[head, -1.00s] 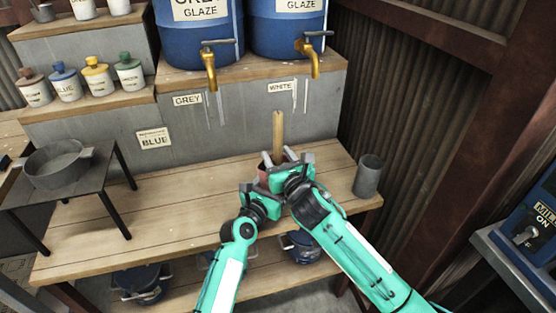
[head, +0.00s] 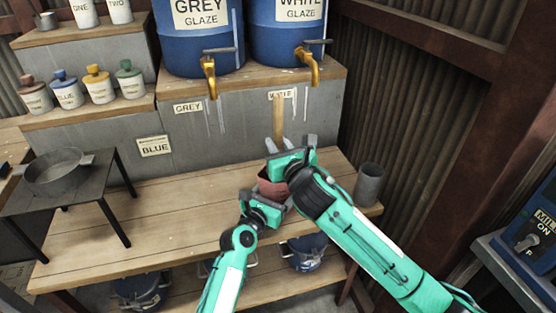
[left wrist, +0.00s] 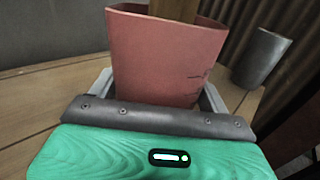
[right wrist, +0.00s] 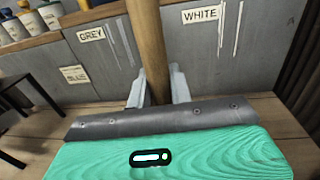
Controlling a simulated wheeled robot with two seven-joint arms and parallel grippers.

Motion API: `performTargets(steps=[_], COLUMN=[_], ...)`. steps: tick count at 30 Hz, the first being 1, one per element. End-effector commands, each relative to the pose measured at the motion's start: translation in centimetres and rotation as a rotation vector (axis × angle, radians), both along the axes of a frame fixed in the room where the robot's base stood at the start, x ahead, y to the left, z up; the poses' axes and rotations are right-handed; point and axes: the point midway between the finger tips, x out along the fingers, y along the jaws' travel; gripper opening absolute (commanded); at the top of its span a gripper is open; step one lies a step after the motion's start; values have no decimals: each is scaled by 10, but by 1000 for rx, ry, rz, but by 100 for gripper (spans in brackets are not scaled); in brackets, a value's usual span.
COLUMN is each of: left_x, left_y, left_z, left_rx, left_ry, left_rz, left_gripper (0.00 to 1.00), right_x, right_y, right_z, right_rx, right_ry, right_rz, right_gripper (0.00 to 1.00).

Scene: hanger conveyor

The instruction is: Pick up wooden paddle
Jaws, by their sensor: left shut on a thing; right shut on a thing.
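The wooden paddle (head: 278,118) stands upright above the bench, its upper part showing in the head view. It also shows in the right wrist view (right wrist: 147,45). My right gripper (head: 280,143) is shut on the paddle; its fingers (right wrist: 157,88) sit on both sides of the shaft. My left gripper (head: 262,196) is shut on a reddish-brown pot (left wrist: 160,55), which sits just below and beside the right gripper. The pot also shows in the head view (head: 270,186). The paddle's lower end is hidden behind my right gripper and the pot.
A grey cup (head: 369,184) stands on the bench (head: 150,215) to the right. Two blue glaze barrels (head: 200,35) with brass taps (head: 208,75) are on the ledge behind. A grey pan (head: 58,172) rests on a dark stand at left.

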Motion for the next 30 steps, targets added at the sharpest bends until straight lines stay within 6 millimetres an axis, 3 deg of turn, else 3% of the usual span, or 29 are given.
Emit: performTargets(steps=[3, 12, 19, 29, 30], left_x=[0, 0, 0, 0, 0], left_y=[0, 0, 0, 0, 0], left_z=[0, 0, 0, 0, 0], left_rx=[0, 0, 0, 0, 0], left_ry=[0, 0, 0, 0, 0], left_rz=[0, 0, 0, 0, 0], left_gripper=[48, 48, 48, 48, 83], right_x=[0, 0, 0, 0, 0], right_y=[0, 0, 0, 0, 0], right_z=[34, 93, 113, 116, 116], right_rx=[-1, 1, 0, 0, 0], right_ry=[-8, -4, 0, 0, 0], right_rz=[0, 1, -1, 0, 0], right_gripper=[0, 0, 0, 0, 0])
